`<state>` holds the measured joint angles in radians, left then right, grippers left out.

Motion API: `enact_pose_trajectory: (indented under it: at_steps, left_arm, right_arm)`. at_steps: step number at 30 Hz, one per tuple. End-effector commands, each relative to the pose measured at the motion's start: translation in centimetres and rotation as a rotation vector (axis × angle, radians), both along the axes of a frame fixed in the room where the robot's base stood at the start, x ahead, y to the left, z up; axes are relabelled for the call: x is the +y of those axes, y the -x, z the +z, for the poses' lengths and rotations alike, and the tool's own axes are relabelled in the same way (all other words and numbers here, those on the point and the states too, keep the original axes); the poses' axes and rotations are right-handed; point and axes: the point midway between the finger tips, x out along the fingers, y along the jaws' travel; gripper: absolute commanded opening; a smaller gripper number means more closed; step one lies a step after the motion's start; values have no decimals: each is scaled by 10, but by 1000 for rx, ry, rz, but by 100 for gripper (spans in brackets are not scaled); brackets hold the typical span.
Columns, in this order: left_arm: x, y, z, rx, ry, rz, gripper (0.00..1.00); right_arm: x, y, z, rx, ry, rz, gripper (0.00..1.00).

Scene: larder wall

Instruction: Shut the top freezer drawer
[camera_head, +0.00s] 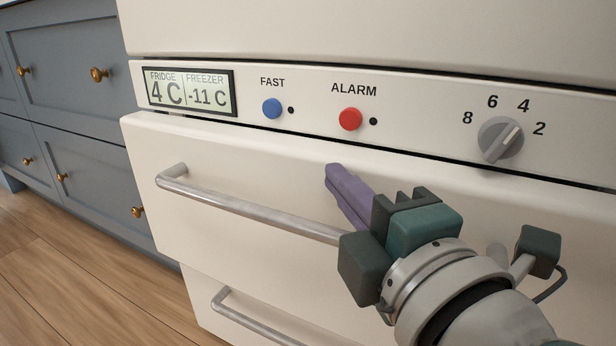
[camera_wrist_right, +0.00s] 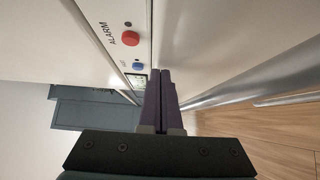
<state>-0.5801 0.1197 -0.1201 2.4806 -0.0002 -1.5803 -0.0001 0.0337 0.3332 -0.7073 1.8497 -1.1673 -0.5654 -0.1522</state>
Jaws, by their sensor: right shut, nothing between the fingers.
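The top freezer drawer (camera_head: 240,182) is a cream front with a long metal bar handle (camera_head: 250,210), below the control panel. Its front stands slightly forward of the panel, with its top edge showing at the left. My right gripper (camera_head: 333,172) has purple fingers, shut and empty, over the upper part of the drawer front, above the handle. In the right wrist view the shut fingers (camera_wrist_right: 166,85) point along the drawer front (camera_wrist_right: 205,40), between the panel and the handle (camera_wrist_right: 250,75). I cannot tell whether the fingertips touch the front. My left gripper is not in view.
The control panel has a display (camera_head: 188,92), a blue button (camera_head: 272,108), a red button (camera_head: 350,119) and a grey dial (camera_head: 500,138). A lower drawer handle (camera_head: 245,318) sits beneath. Blue cabinets (camera_head: 75,120) stand at the left. The wooden floor (camera_head: 70,280) there is clear.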

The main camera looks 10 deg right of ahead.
Motion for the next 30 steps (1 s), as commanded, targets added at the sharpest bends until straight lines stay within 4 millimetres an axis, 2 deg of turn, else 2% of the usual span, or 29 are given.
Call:
enact_pose_trajectory:
  at_steps: [10,15,19,30]
  left_arm:
    - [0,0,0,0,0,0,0]
    - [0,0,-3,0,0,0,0]
    - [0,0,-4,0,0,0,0]
    - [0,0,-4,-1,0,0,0]
  right_arm:
    - [-2,-3,0,0,2,-1,0]
    - [-19,-27,-1,-1,6,-4,0]
    - [-27,-39,0,-1,2,-3,0]
    - [-29,-41,0,-1,1,-6,0]
